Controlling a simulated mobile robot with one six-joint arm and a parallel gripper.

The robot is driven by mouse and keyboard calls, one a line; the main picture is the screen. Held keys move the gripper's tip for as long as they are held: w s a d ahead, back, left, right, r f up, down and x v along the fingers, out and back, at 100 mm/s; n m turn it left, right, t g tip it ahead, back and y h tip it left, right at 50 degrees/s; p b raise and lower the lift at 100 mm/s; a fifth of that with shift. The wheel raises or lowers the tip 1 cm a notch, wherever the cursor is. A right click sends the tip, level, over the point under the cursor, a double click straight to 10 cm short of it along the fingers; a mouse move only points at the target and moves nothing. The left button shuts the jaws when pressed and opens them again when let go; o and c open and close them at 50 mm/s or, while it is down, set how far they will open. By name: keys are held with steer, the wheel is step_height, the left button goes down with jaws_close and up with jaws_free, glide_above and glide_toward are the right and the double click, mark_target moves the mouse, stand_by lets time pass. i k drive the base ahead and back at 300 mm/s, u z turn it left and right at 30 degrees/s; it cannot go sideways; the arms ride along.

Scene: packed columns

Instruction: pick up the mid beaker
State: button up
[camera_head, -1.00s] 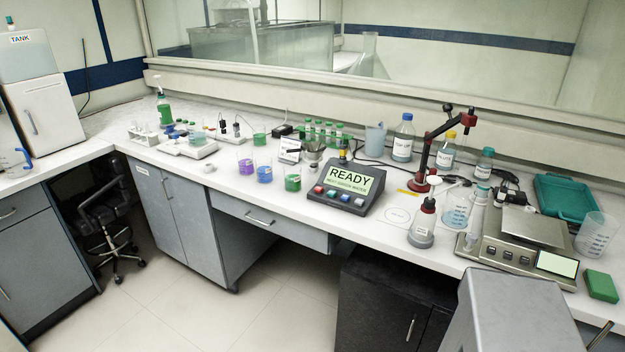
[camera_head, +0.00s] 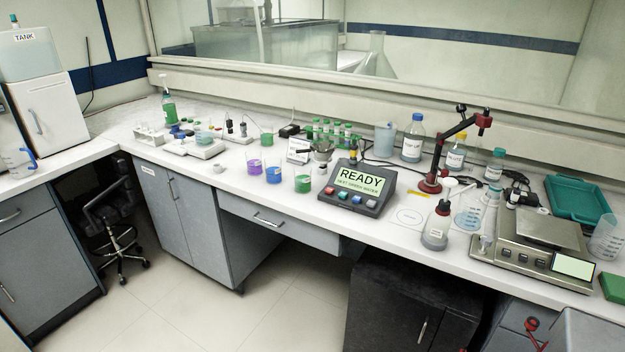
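Three small glass beakers stand in a loose row near the front of the white bench, left of the grey console. The left one holds purple liquid (camera_head: 254,170). The mid beaker (camera_head: 274,178) holds blue liquid and stands upright. The right one holds green liquid (camera_head: 302,181). The mid beaker is apart from both neighbours, with a narrow gap on each side. I cannot make out my gripper in this view, so its opening does not show. Nothing visible touches the mid beaker.
A console reading READY (camera_head: 359,187) stands right of the beakers. A small sign (camera_head: 298,149) and a metal funnel-like cup (camera_head: 322,153) stand behind them. The bench front edge is close. A grey block (camera_head: 588,334) and an unclear red part (camera_head: 533,324) are at the lower right.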

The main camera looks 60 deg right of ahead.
mark_target(303, 179)
steer(key=u, duration=0.05)
steer(key=i, duration=1)
steer(key=z, duration=0.05)
